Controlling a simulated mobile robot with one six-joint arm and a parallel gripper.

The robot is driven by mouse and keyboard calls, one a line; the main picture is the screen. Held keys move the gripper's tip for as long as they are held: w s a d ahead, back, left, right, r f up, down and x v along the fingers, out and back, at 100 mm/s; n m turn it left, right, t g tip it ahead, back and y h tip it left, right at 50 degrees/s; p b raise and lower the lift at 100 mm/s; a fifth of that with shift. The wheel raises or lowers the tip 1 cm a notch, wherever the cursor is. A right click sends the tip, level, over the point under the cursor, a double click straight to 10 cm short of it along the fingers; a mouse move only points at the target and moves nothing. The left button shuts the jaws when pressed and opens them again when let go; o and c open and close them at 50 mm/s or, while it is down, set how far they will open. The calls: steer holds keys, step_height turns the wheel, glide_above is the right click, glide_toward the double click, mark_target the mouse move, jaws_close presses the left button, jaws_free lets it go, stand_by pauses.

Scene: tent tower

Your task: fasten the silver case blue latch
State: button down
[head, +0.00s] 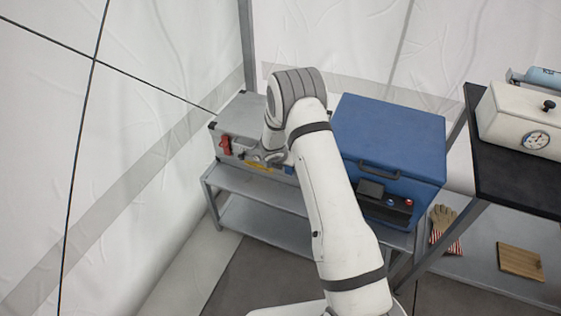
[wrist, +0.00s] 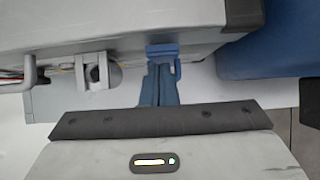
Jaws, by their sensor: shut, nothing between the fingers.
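The silver case (head: 240,117) stands on the left part of a metal shelf. Its front face and top (wrist: 110,25) fill the upper wrist view. The blue latch (wrist: 162,50) is on the case front, right of a metal clasp (wrist: 95,72). In the head view my arm hides it. My gripper (wrist: 160,68) is shut and empty, its fingertips right at the latch's lower part. I cannot tell whether they touch it or how far the latch is closed. In the head view my gripper (head: 268,158) is at the case front, partly hidden by the wrist.
A red latch (head: 225,145) is at the case's left front. A blue box (head: 388,135) with a dark handle stands close on the right. The metal shelf (head: 262,186) has some bare room in front of the case. A dark table (head: 515,165) is farther right.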

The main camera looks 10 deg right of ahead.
step_height(320, 180, up, 10)
steer(key=s+a+p, duration=0.1)
steer(key=s+p, duration=0.1)
steer(key=p, duration=0.4)
steer(key=shift+a+f, duration=0.15)
steer(key=s+d+r+m+g, duration=0.1)
steer(key=s+d+r+m, duration=0.1)
steer(key=s+r+m, duration=0.45)
steer(key=s+d+r+m+h, duration=0.1)
steer(key=s+d+r+m, duration=0.25)
steer(key=r, duration=0.55)
steer(key=s+d+r+m+g, duration=0.1)
steer(key=s+d+r+m, duration=0.1)
steer(key=s+r+m, duration=0.45)
steer(key=s+a+r+m+y, duration=0.1)
steer(key=s+r+m, duration=0.2)
steer(key=s, duration=0.4)
steer(key=s+a+r+m+y, duration=0.2)
steer(key=s+r+m, duration=0.1)
steer(key=s+m, duration=0.3)
steer(key=s+a+r+m+y, duration=0.1)
steer(key=s+r+m, duration=0.3)
steer(key=s, duration=0.6)
steer(key=shift+s+a+g+y, duration=0.25)
steer(key=shift+g+y, duration=0.05)
steer(key=shift+g, duration=0.1)
